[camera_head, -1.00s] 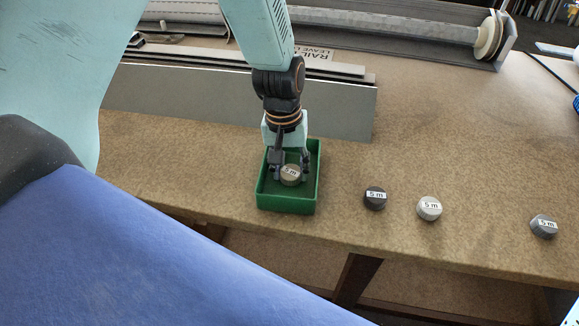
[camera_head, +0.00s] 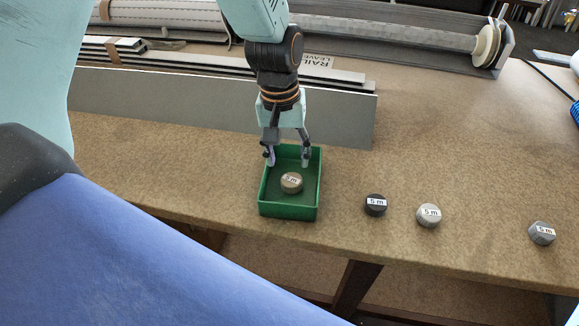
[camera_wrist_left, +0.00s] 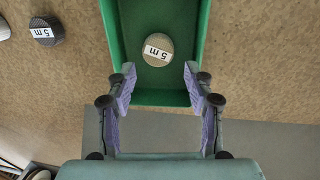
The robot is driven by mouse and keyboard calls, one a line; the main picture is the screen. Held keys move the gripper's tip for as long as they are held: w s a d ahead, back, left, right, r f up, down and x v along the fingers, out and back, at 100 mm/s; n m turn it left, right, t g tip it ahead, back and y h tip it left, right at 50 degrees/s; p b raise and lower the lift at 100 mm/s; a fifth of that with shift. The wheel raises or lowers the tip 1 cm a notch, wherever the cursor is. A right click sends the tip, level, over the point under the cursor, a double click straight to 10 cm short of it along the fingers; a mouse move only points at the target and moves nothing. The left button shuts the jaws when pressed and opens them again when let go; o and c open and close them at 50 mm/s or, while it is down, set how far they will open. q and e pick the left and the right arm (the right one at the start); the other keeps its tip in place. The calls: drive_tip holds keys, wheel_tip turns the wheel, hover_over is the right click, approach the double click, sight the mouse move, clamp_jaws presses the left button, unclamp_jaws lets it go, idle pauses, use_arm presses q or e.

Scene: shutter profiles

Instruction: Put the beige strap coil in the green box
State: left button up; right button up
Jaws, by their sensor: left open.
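The beige strap coil (camera_head: 291,182), with a white "5 m" label on top, lies inside the green box (camera_head: 289,212) on its floor. It also shows in the left wrist view (camera_wrist_left: 158,49), inside the box (camera_wrist_left: 198,40). My left gripper (camera_head: 287,160) is open and empty, over the far part of the box, behind and above the coil. In the left wrist view the open fingers (camera_wrist_left: 160,90) are apart, with the coil ahead of them and not touching. My right gripper is not in view.
A black coil (camera_head: 376,205), a light grey coil (camera_head: 428,215) and a darker grey coil (camera_head: 542,232) stand on the brown table (camera_head: 180,165) to the right of the box. Grey shutter profiles (camera_head: 220,103) lie behind it. The table's front edge runs just before the box.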

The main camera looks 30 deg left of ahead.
sight(287, 178)
use_arm(q)
drive_tip(key=r, duration=0.5)
drive_tip(key=shift+a+r, duration=0.2)
drive_tip(key=shift+r, duration=0.15)
drive_tip(key=shift+w+d, duration=0.1)
drive_tip(key=shift+d, duration=0.05)
